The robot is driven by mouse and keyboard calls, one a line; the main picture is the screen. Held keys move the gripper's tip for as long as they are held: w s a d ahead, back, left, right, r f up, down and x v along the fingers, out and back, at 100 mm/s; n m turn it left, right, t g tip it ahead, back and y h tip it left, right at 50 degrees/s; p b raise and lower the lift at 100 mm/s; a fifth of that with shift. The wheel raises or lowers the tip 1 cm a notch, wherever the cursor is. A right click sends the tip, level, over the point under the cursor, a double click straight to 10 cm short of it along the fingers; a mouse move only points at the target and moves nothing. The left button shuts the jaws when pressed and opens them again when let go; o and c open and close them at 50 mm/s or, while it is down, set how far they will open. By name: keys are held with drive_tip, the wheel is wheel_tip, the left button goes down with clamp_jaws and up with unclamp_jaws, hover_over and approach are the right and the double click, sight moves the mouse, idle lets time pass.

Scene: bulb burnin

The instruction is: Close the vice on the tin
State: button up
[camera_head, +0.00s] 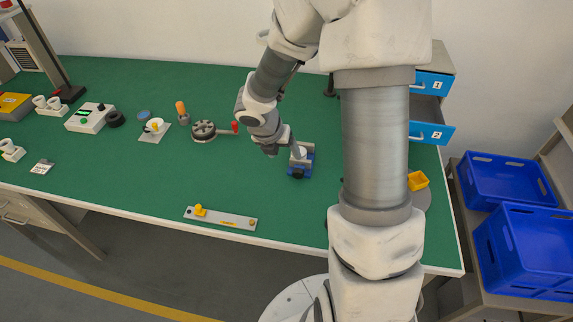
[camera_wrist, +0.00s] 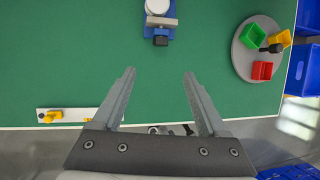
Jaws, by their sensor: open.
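The blue vice (camera_head: 308,170) stands on the green bench, partly hidden by my gripper in the head view. It also shows at the top of the wrist view (camera_wrist: 148,32), cut off by the frame edge, with a grey jaw bar (camera_wrist: 161,21) and a dark screw knob (camera_wrist: 160,41) on its near side. The pale round tin (camera_wrist: 157,6) sits at the vice beyond the grey jaw; whether the jaw touches it I cannot tell. My gripper (camera_wrist: 159,73) is open and empty, its fingertips short of the knob in the wrist view.
A round grey tray (camera_wrist: 243,61) with green, yellow and red bins lies to the right. A grey strip with yellow knobs (camera_head: 222,218) lies near the front edge. A round dark fixture with a red handle (camera_head: 204,130) stands left of the vice. Bench between is clear.

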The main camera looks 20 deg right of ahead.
sight(297, 175)
drive_tip(key=b+x, duration=0.4)
drive_tip(key=x, duration=1.3)
drive_tip(key=shift+d+f, duration=0.1)
drive_tip(key=shift+f, duration=0.05)
clamp_jaws()
